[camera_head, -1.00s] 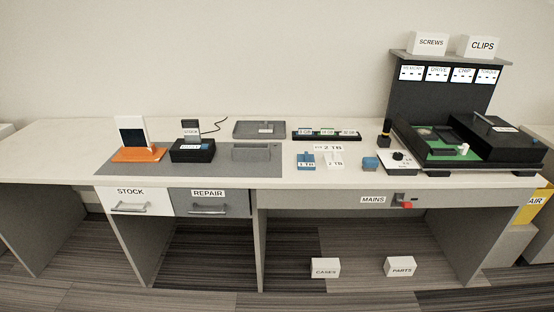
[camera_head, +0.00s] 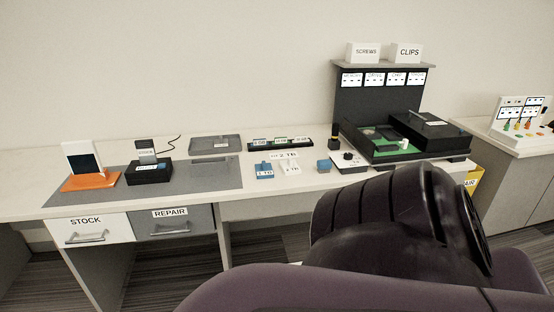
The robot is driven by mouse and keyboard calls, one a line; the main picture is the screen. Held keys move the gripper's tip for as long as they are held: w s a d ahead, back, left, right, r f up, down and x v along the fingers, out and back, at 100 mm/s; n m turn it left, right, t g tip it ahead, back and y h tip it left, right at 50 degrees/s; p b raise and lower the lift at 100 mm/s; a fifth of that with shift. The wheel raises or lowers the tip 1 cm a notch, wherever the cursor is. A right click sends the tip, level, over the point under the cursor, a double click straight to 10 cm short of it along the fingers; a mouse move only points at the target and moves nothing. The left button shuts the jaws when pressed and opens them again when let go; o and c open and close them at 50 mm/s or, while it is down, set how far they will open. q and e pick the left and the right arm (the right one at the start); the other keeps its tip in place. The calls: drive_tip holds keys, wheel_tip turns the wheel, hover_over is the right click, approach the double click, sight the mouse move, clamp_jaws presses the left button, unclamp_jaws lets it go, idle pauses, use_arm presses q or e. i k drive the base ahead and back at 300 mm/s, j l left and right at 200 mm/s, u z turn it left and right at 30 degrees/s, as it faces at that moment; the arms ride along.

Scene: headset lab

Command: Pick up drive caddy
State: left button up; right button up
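Two small block-shaped pieces stand on the bench, a blue one labelled 1 TB (camera_head: 264,172) and a white one labelled 2 TB (camera_head: 290,168). They look like drive caddies, but I cannot tell which one the task means. A small label plate reading 2 TB (camera_head: 284,156) lies just behind them. A large dark arm of mine fills the lower right of the view, over the bench's front edge. Neither gripper shows, so I cannot see their fingers. Nothing touches the two blocks.
Behind the blocks is a dark rack of modules (camera_head: 280,144). A blue cube (camera_head: 323,166) and a knobbed white box (camera_head: 348,161) stand to the right, before an open black case (camera_head: 388,146). A grey tray (camera_head: 216,145), dock (camera_head: 149,172) and orange stand (camera_head: 91,182) are left.

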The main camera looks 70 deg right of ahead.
sight(290, 167)
drive_tip(key=k+l+u, duration=0.1)
drive_tip(key=l, duration=0.25)
drive_tip(key=k+l+u, duration=0.15)
drive_tip(key=k+l, duration=0.2)
drive_tip(key=l, duration=0.15)
drive_tip(key=k+l, duration=0.15)
drive_tip(key=l, duration=0.25)
drive_tip(key=k+l, duration=0.2)
drive_tip(key=l, duration=0.15)
drive_tip(key=k+l, duration=0.2)
drive_tip(key=l, duration=0.15)
drive_tip(key=k+l, duration=0.2)
drive_tip(key=l, duration=0.2)
drive_tip(key=k+l, duration=0.15)
drive_tip(key=l, duration=0.2)
drive_tip(key=k+l, duration=0.2)
drive_tip(key=l, duration=0.2)
